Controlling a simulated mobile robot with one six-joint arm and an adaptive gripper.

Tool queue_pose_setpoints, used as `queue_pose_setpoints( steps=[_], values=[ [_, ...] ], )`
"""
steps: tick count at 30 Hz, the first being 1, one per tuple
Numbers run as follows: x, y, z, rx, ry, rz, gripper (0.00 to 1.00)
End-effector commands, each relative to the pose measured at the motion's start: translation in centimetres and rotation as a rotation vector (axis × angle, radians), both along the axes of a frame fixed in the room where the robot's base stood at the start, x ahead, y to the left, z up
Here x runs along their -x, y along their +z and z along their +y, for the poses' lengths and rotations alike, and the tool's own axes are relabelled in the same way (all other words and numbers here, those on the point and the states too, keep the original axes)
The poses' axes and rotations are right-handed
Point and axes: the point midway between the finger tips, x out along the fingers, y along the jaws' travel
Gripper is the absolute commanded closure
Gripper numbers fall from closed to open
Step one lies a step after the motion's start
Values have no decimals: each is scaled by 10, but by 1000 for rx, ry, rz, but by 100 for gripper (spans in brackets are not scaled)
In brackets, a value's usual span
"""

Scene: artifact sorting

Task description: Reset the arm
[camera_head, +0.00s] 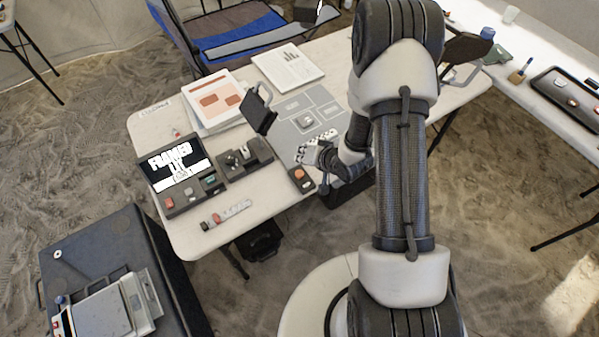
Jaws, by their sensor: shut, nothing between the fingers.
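My arm rises through the right middle of the head view and bends back down toward the white table (205,238). My gripper (318,153) is small in this view and partly hidden by my own wrist. It is shut and empty, over the table near the right side of a grey mat (283,138). A small light object (304,121) lies on the mat, behind the gripper in the picture. A small dark box with an orange button (300,177) is just left of and below the gripper.
A device with a lit screen (173,165), a dark control box (245,158), papers (213,98) and a dark upright panel (260,112) crowd the table. A blue chair (232,47) stands behind. A black case (185,290) is at lower left. Another table (520,65) is at right.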

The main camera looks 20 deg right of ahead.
Motion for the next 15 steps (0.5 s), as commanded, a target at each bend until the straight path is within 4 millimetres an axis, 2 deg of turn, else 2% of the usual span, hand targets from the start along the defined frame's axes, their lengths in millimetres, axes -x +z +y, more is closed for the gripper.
queue_pose_setpoints(
  steps=[10,13,15],
  values=[
    [-1,2,-1,5,1,-1,100],
    [-5,16,-5,42,6,-5,100],
    [-10,35,-12,96,8,-5,100]
  ],
)
